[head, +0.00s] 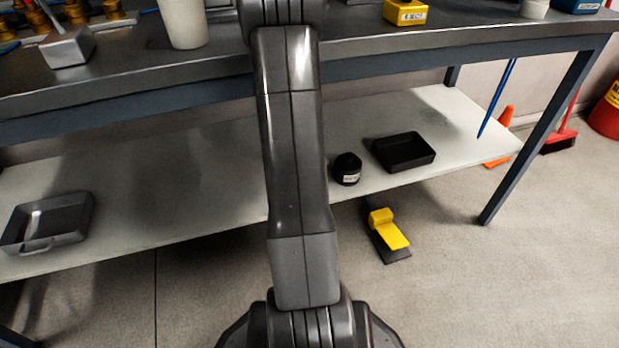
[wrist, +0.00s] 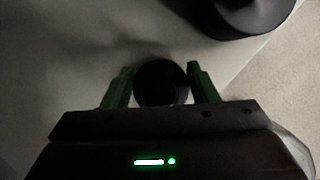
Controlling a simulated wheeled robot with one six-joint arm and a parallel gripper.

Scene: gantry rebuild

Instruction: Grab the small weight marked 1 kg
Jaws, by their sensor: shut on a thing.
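In the wrist view my gripper (wrist: 162,80) has its two green fingers on either side of a small round dark weight (wrist: 162,86) and is shut on it. The weight is over the pale lower shelf, and no marking on it can be read. Whether it touches the shelf is unclear. In the head view my arm hides the gripper and this weight. A larger black weight (head: 347,170) with a pale label, too small to read, stands on the shelf right of my arm. A large dark round thing (wrist: 245,14), likely that one, shows at the upper right of the wrist view.
The pale lower shelf (head: 190,205) holds a black tray (head: 404,152) at right and a grey metal tray (head: 48,222) at left. The workbench top (head: 130,62) overhangs it. A yellow and black pedal (head: 388,232) lies on the floor by the shelf edge.

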